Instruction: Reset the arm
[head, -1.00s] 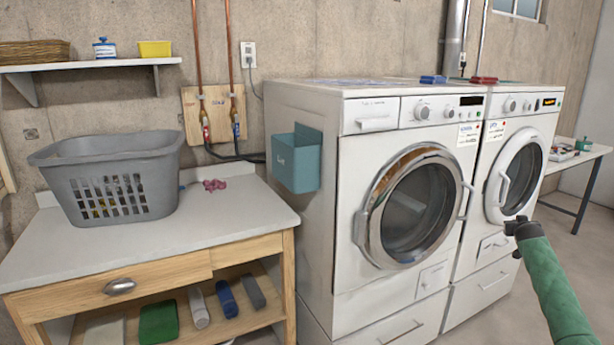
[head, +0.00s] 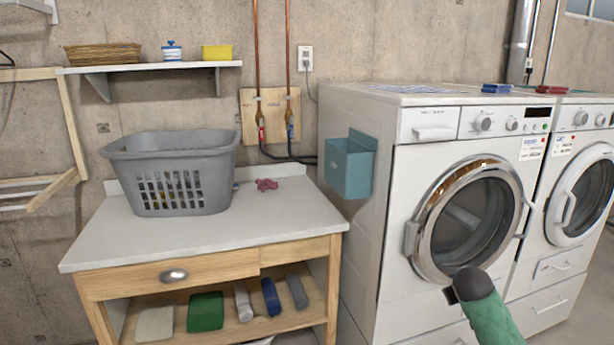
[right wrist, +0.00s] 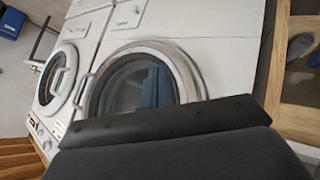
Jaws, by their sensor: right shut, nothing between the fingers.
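My right arm comes in from the lower right in the head view, with a green sleeve and a dark wrist. Its gripper (head: 451,296) is a small dark shape, mostly hidden behind the wrist, in front of the lower part of the nearer washing machine (head: 400,215). It is shut and holds nothing. In the right wrist view a dark part of my arm fills the lower middle, and the two white machines (right wrist: 160,25) appear tilted behind it. My left gripper is not in view.
A wooden table (head: 270,225) bears a grey basket (head: 205,150) and a pink cloth (head: 266,184). A teal box (head: 348,170) hangs on the machine's side. A second machine (head: 555,262) stands to the right. A wall shelf (head: 150,68) holds small items.

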